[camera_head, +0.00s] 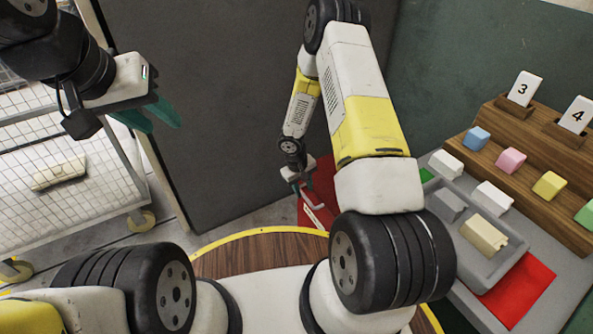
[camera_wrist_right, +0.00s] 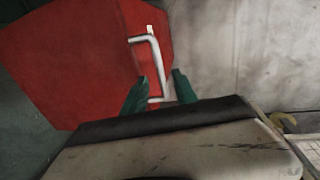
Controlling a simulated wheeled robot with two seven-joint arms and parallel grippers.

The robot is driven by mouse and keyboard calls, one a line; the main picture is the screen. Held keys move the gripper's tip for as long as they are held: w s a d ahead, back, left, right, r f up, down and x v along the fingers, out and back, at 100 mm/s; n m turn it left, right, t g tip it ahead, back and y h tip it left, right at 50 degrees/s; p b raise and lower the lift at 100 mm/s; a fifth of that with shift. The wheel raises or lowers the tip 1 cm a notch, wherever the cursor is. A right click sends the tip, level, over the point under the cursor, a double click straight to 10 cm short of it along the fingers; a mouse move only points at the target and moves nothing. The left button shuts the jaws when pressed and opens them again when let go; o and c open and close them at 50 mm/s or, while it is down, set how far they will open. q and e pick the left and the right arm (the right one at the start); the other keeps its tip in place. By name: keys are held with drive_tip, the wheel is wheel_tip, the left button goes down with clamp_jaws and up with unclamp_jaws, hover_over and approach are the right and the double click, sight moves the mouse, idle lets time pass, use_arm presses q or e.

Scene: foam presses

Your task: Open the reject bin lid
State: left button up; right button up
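The reject bin is red; in the head view it (camera_head: 325,190) stands low on the floor beyond the round wooden platform, partly hidden by my right arm. In the right wrist view the red bin (camera_wrist_right: 75,60) fills the upper left, with a pale bent bar handle (camera_wrist_right: 155,62) on it. The lid looks closed. My right gripper (camera_wrist_right: 160,76) has its green fingers apart, with the handle's lower part between them in the picture; contact cannot be told. It also shows small in the head view (camera_head: 299,186). My left gripper (camera_head: 152,118) is open and empty at upper left.
A wire cage cart (camera_head: 60,180) on casters stands at left, with a pale block inside. A dark panel (camera_head: 220,100) rises behind. At right, a grey tray (camera_head: 440,215) of foam blocks and a wooden stepped rack (camera_head: 545,150) stand on a bench.

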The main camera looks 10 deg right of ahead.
sight(306, 197)
drive_tip(key=shift+w+d+f, duration=0.1)
drive_tip(key=shift+d+f, duration=0.05)
drive_tip(key=shift+f, duration=0.7)
drive_tip(key=shift+d+f, duration=0.15)
drive_tip(key=shift+f, duration=0.7)
drive_tip(key=shift+c, duration=0.2)
clamp_jaws()
